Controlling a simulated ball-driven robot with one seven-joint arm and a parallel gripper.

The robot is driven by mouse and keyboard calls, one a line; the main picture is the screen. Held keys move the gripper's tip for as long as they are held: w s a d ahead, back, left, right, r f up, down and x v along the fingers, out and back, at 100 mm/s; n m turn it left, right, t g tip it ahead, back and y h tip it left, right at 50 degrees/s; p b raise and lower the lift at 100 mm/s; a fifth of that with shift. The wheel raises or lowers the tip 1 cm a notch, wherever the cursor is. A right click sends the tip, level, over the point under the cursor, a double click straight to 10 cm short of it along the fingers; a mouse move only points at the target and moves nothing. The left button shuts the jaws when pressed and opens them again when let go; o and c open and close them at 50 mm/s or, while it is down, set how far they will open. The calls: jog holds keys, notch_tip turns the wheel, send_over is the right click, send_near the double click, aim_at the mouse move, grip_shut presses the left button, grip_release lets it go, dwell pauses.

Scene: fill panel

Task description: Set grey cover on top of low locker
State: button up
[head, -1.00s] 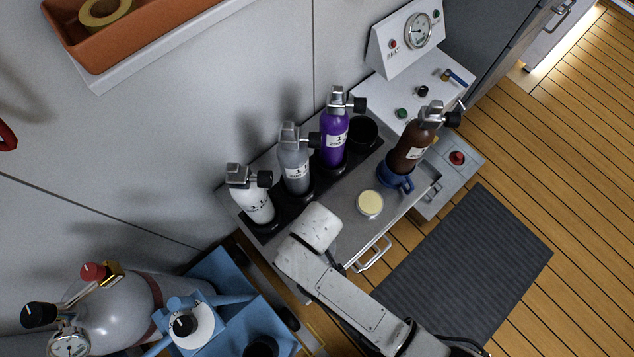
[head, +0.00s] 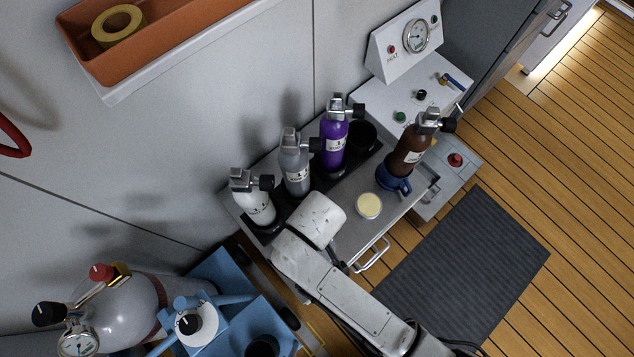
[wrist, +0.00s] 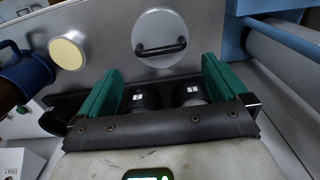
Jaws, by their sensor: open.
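A round grey cover with a black bar handle (wrist: 160,36) lies flat on a grey metal top in the wrist view, just beyond my fingertips. In the head view my arm hides it. My gripper (wrist: 162,66) is open, with green fingers spread and nothing gripped; the head view shows my arm above the counter but not the fingers. The grey metal-topped unit (head: 348,237) with a drawer handle carries the bottles; I cannot tell whether it is the low locker. Two black caps with white labels (wrist: 142,97) show between my fingers.
White, grey and purple bottles (head: 334,142) stand in a black rack. A cream disc (head: 369,206) and a brown bottle in a blue holder (head: 394,178) are on the right of the top. A blue stand (head: 235,325) with a large cylinder is at lower left.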

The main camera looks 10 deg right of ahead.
jog(key=shift+r+p, duration=0.3)
jog(key=shift+r, duration=1.8)
jog(key=s+d+r+m, duration=0.1)
jog(key=s+d+m, duration=0.1)
jog(key=d, duration=0.6)
jog(key=s+d+r+m, duration=0.2)
jog(key=s+d, duration=0.1)
jog(key=d, duration=0.5)
jog(key=s+d+r+m+t, duration=0.1)
jog(key=s+d+r+m, duration=0.1)
jog(key=d, duration=0.7)
jog(key=shift+s+m, duration=0.25)
jog(key=shift+m, duration=0.35)
